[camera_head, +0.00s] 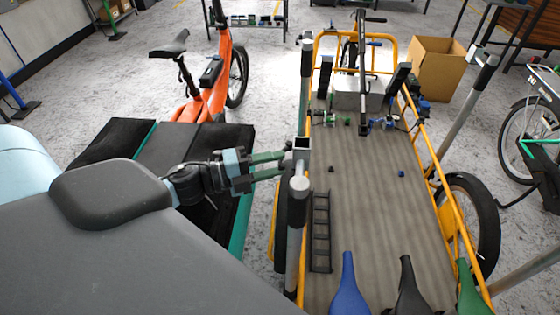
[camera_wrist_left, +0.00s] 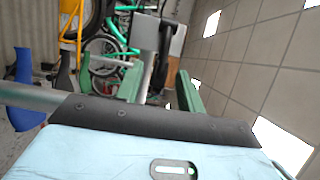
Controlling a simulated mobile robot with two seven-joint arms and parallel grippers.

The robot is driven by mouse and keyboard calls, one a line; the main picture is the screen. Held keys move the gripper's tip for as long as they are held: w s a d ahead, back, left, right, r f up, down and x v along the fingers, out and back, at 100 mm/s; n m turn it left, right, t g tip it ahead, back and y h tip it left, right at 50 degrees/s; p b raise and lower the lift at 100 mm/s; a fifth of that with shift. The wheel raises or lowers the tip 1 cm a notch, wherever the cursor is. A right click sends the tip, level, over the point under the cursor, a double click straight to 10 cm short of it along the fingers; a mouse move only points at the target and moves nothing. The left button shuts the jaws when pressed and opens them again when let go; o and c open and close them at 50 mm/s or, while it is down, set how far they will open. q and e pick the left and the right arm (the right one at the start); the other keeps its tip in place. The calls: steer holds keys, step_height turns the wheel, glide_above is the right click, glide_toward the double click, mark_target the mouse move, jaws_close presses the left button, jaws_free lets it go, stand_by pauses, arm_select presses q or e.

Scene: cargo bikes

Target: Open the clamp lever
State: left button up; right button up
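My left gripper (camera_head: 283,164) reaches in from the left, with its two green fingers apart and nothing seen between them. In the left wrist view the gripper (camera_wrist_left: 160,88) also shows its fingers spread. The fingertips are close to a grey square post (camera_head: 302,150) on the left side of the cargo bike's bed. A pale upright bar shows between the fingers in the wrist view, beyond them. I cannot clearly make out the clamp lever; the area by the post is small and partly covered by the fingertips. My right gripper is not in view.
The cargo bike's flat grey bed (camera_head: 375,215) has yellow rails (camera_head: 437,150) and carries small parts. Blue (camera_head: 348,290), black (camera_head: 407,290) and green saddles stand at its front. An orange bike (camera_head: 212,90) and a cardboard box (camera_head: 437,68) are behind. Another upright post (camera_head: 297,235) stands nearer.

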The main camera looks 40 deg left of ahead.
arm_select(q)
steer(key=shift+x, duration=0.95)
jaws_close()
